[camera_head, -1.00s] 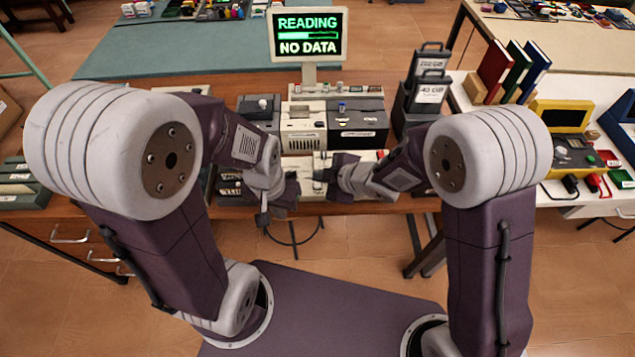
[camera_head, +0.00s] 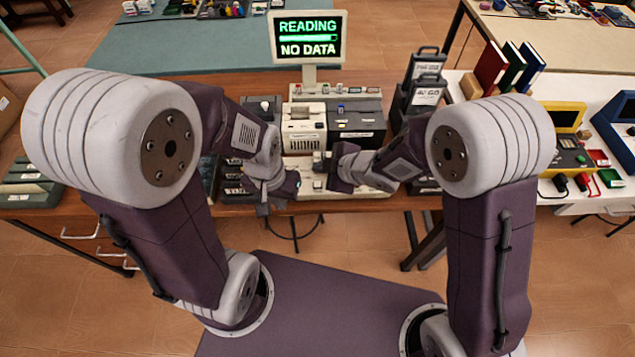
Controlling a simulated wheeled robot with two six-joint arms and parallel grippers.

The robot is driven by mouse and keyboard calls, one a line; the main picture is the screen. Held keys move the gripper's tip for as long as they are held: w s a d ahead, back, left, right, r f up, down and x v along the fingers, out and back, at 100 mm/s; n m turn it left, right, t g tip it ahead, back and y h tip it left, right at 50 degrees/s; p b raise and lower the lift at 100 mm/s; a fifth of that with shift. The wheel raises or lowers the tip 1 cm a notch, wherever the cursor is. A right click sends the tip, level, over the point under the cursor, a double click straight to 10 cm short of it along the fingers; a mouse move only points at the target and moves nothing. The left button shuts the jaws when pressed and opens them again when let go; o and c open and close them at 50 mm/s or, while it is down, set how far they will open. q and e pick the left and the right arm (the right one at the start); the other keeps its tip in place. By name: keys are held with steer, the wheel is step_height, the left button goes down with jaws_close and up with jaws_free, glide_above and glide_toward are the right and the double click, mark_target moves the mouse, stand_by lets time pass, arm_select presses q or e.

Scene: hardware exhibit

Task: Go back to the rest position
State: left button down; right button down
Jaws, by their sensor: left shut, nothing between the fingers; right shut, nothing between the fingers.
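My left gripper (camera_head: 263,208) is shut and empty. It hangs at the front edge of the wooden desk (camera_head: 225,210), pointing down. My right gripper (camera_head: 321,163) is shut and empty. It points left over the pale keyboard-like unit (camera_head: 358,191) at the middle of the desk, and its fingertips partly blend with the equipment behind. Both arms are bent inward over my base, with the two grippers close together but apart.
A monitor (camera_head: 308,38) reads "READING NO DATA" with a nearly full green bar. Below it stand a beige machine (camera_head: 303,125) and a dark machine (camera_head: 356,122). Black labelled cases (camera_head: 424,97) stand right of them. A white table (camera_head: 600,197) holds binders and coloured devices.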

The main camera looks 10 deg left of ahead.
steer(key=w+d+r+m+t+h, duration=0.1)
steer(key=w+d+r+m+t, duration=0.2)
steer(key=w+d+r, duration=0.35)
steer(key=d+m+h, duration=0.5)
steer(key=d+m, duration=0.2)
steer(key=d, duration=0.9)
steer(key=s+d+f+m+g+h, duration=0.1)
steer(key=s+d+m, duration=0.3)
steer(key=s+d, duration=0.2)
steer(key=s+f+m+g, duration=0.2)
steer(key=s+m, duration=0.1)
steer(key=s, duration=0.3)
steer(key=s+f+m+g, duration=0.2)
steer(key=s+m+g, duration=0.1)
steer(key=s, duration=0.4)
steer(key=shift+d+f+m+g+h, duration=0.2)
steer(key=shift+f+m+g+h, duration=0.1)
steer(key=shift+m, duration=0.2)
